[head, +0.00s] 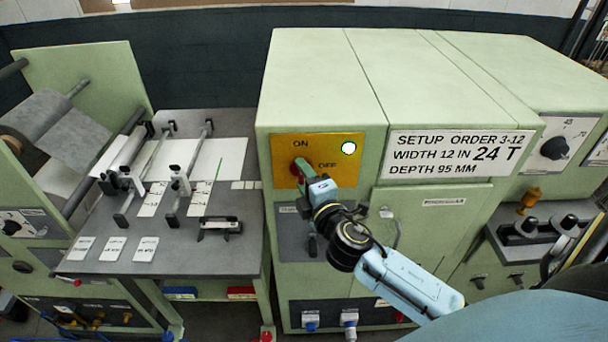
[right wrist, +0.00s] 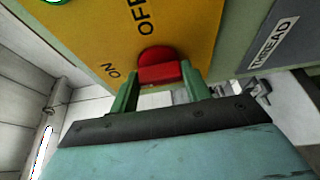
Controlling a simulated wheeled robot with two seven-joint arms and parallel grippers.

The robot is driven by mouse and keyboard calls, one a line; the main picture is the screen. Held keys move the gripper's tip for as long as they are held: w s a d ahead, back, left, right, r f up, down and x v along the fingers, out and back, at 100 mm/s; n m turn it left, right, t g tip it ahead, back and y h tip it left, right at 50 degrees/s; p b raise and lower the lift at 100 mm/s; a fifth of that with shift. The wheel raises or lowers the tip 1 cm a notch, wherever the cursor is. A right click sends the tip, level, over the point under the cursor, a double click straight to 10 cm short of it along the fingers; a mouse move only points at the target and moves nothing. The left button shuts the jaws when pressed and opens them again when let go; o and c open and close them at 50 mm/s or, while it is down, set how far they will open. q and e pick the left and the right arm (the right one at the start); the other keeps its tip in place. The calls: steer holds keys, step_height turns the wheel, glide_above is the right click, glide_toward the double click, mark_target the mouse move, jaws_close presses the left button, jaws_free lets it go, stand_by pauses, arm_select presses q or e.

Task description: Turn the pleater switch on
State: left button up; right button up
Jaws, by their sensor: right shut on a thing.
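The pleater switch is a red knob (head: 297,169) on a yellow plate (head: 344,179) marked ON and OFF, on the front of the green cabinet. A round lamp (head: 348,148) on the plate shows white with a green rim. My right gripper (head: 303,170) reaches up to the plate from the lower right. In the right wrist view the red knob (right wrist: 158,66) sits between the two green fingers of my right gripper (right wrist: 160,88), which is shut on it. The gripper partly hides the knob in the head view. My left gripper is out of view.
A setup sign (head: 455,153) is right of the plate. A grey panel (head: 292,240) lies below it, partly behind my right arm. A grey worktable (head: 230,262) with rods and paper cards stands to the left. Another dial (head: 554,147) is on the far right cabinet.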

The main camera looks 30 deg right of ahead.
steer(key=o, duration=1)
steer(key=shift+c, duration=0.2)
steer(key=shift+s, duration=0.15)
steer(key=s+a+b, duration=0.2)
steer(key=s+b, duration=0.1)
steer(key=s, duration=1)
steer(key=shift+b, duration=0.35)
